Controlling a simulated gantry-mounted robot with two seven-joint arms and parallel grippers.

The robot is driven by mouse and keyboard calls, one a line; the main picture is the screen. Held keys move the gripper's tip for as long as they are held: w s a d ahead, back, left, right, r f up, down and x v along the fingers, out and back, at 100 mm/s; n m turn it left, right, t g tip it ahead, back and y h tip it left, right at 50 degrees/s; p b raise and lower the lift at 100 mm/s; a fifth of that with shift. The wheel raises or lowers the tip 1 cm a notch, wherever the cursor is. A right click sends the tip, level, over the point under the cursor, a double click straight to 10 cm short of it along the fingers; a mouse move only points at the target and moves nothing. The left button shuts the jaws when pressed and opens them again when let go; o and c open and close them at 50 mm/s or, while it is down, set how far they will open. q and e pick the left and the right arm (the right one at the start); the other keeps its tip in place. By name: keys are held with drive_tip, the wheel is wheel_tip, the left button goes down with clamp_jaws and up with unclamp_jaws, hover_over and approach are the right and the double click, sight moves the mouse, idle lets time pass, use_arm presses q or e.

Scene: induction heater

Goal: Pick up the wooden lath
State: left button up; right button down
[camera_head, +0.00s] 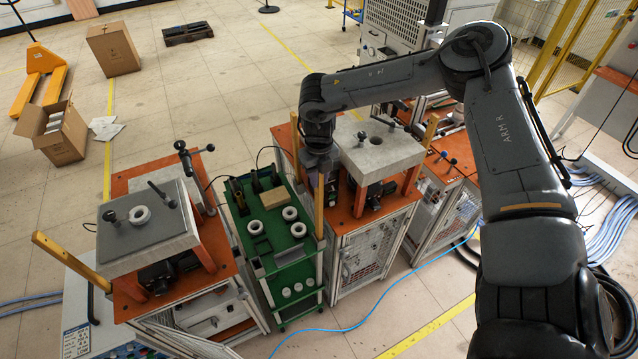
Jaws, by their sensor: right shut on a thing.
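A narrow yellow-brown wooden lath (319,208) stands nearly upright at the front left corner of the right heater station, beside the green cart. My right gripper (321,172) comes down over its upper part and is shut on it. The arm and wrist hide some of the grip, and I cannot tell whether the lath's lower end touches anything. Similar yellow-brown pieces stand at the back left (294,132) and back right (430,130) of the same station. My left gripper is not in view.
A green cart (283,273) with white rings and a wooden block (274,198) stands between the left station's grey plate (145,230) and the right station's grey plate (378,152). A blue cable (385,300) crosses the floor.

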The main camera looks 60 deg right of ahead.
wheel_tip(320, 180, up, 35)
drive_tip(key=p, duration=0.9)
idle(0.5)
